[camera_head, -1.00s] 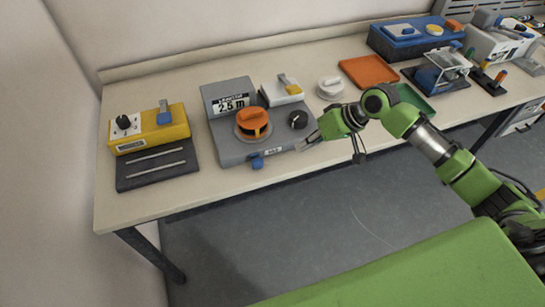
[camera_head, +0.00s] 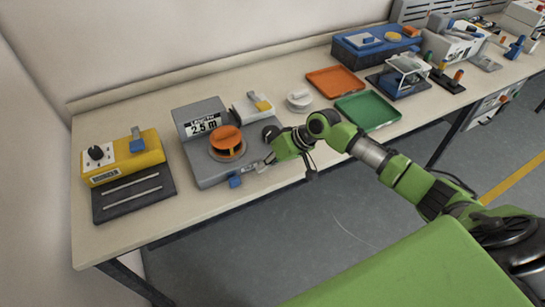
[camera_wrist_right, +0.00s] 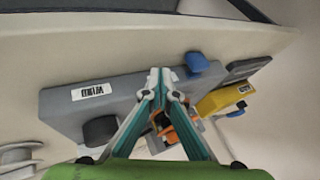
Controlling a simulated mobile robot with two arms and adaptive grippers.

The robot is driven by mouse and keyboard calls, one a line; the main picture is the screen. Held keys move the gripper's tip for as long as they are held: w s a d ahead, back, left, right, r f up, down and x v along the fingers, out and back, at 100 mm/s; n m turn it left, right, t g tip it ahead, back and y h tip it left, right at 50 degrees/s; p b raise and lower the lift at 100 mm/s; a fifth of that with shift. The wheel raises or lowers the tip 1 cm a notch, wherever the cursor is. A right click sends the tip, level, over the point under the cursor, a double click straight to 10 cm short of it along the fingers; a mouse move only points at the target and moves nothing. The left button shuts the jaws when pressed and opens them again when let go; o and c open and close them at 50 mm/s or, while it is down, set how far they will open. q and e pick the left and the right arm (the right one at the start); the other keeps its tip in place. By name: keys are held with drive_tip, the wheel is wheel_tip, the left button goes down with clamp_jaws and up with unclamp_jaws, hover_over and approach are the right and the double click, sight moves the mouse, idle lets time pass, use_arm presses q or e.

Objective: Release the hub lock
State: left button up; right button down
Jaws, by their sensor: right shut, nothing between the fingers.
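The grey winding unit (camera_head: 205,174) stands on the bench with an orange hub (camera_head: 227,139) on its top and a "2.5 m" display at its back. A small blue tab (camera_head: 235,181) sticks out at its front edge; it also shows in the right wrist view (camera_wrist_right: 196,62). A black knob (camera_head: 270,133) is at its right side. My right gripper (camera_head: 262,167) is shut and empty, over the unit's front right edge, to the right of the blue tab. In the right wrist view its fingertips (camera_wrist_right: 160,73) meet beside the tab, apparently apart from it, and partly hide the orange hub.
A yellow device (camera_head: 125,160) with a blue lever and a dark slotted base stands at the left. A white spool (camera_head: 299,99), an orange tray (camera_head: 336,82) and a green tray (camera_head: 368,111) lie to the right. The bench's front edge is close below my gripper.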

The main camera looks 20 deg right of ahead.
sight(235, 182)
drive_tip(key=shift+x, duration=1.05)
drive_tip(key=a, duration=0.1)
drive_tip(key=a+p, duration=0.1)
drive_tip(key=shift+s+a+r+p, duration=0.1)
drive_tip(key=shift+a+r+p, duration=0.1)
drive_tip(key=shift+a+p, duration=0.1)
drive_tip(key=shift+s+a, duration=0.1)
drive_tip(key=shift+a, duration=0.45)
drive_tip(key=shift+a+f, duration=0.1)
